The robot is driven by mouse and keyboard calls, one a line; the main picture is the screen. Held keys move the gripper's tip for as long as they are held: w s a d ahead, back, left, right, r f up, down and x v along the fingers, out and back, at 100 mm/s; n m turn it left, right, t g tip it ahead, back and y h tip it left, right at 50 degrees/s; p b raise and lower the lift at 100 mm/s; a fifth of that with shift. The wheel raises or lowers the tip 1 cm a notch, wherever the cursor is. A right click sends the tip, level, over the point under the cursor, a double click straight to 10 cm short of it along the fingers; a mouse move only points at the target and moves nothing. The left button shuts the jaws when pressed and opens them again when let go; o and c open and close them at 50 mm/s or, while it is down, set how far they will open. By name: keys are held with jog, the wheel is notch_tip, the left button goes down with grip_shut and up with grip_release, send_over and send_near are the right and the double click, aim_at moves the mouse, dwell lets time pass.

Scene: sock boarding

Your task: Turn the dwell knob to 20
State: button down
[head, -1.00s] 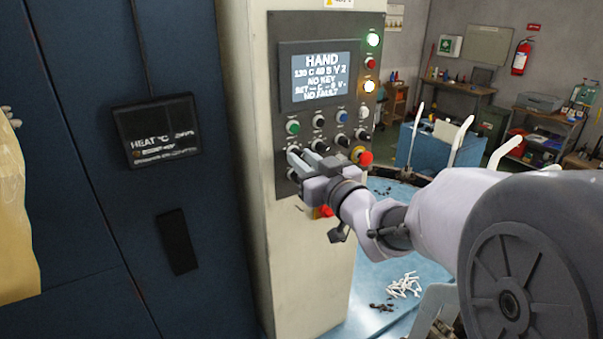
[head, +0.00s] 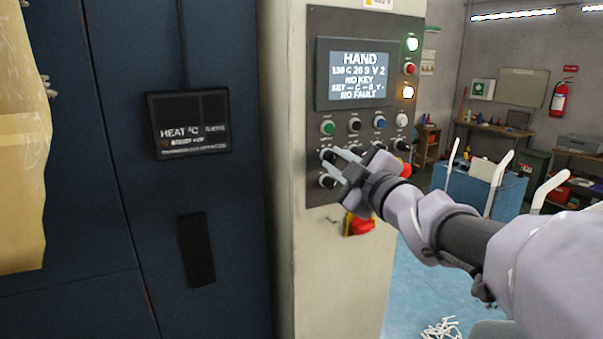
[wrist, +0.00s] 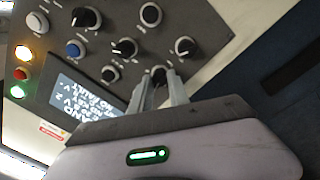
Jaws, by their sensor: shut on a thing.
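The dwell knob (wrist: 158,72) is a small dark knob on the grey control panel (head: 318,60). My gripper (wrist: 160,82) is shut on it, one finger on each side. In the head view my gripper (head: 334,163) reaches the panel's lower left, and its fingers partly hide the knob there. The screen (head: 358,77) reads HAND, with a line that looks like 120 or 130 C, 20 or 26 S, V 2. Below it are NO KEY and NO FAULT. The small digits are blurred.
Other dark knobs (wrist: 185,46) sit close around the gripped one. A green button (head: 328,128) is above it. A red emergency stop (head: 360,226) is below the panel, near my wrist. A heat display (head: 188,124) hangs on the blue cabinet to the left.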

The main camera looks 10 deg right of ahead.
jog(key=shift+n+b, duration=0.6)
jog(key=shift+n, duration=0.5)
jog(key=c, duration=1.3)
grip_release()
jog(key=shift+o, duration=0.2)
jog(key=shift+s, duration=0.1)
jog(key=p+v, duration=0.2)
jog(key=v, duration=1.5)
jog(key=shift+p, duration=0.3)
